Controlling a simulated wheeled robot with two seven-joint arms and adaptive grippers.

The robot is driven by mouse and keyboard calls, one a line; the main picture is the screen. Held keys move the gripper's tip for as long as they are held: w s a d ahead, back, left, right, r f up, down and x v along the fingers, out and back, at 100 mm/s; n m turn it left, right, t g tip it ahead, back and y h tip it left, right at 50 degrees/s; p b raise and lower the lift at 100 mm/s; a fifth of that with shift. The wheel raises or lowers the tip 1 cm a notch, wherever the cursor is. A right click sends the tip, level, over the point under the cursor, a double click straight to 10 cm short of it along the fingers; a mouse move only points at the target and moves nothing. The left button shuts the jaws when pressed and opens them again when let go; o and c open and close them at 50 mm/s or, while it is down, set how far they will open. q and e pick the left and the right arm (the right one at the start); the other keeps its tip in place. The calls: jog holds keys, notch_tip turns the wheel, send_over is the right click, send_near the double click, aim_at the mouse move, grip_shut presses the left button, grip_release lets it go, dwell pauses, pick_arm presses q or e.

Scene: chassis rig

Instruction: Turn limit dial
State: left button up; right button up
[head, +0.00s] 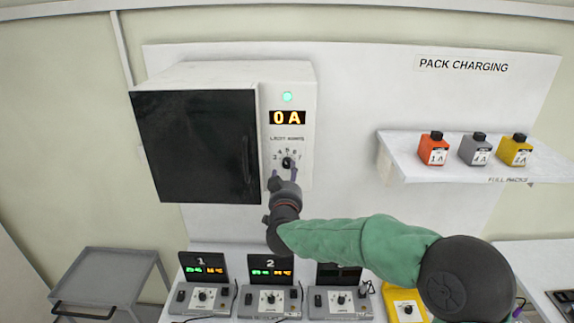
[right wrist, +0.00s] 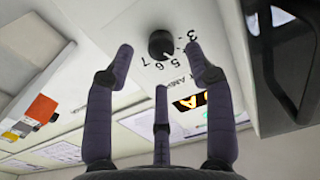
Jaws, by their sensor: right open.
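The limit dial (head: 288,163) is a small black knob on the white front panel of the charging cabinet, with printed numbers in an arc around it. It also shows in the right wrist view (right wrist: 160,44). I cannot tell for certain which number it points at. My right gripper (head: 284,175) is in front of the dial with its fingers open toward the panel. In the right wrist view, the dial appears between two spread fingertips, and a third finger is below it. No grip on the dial is visible. My left gripper is not in view.
A green lamp (head: 287,97) is lit above the display. The cabinet's dark door (head: 198,146) is left of the panel. A shelf (head: 402,171) at right holds orange, grey and yellow packs. Several chargers (head: 268,300) stand below. A grey cart (head: 105,263) is at lower left.

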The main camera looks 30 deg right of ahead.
aim_at(287, 166)
jog(key=shift+p+x, duration=0.45)
jog(key=shift+x, duration=1.9)
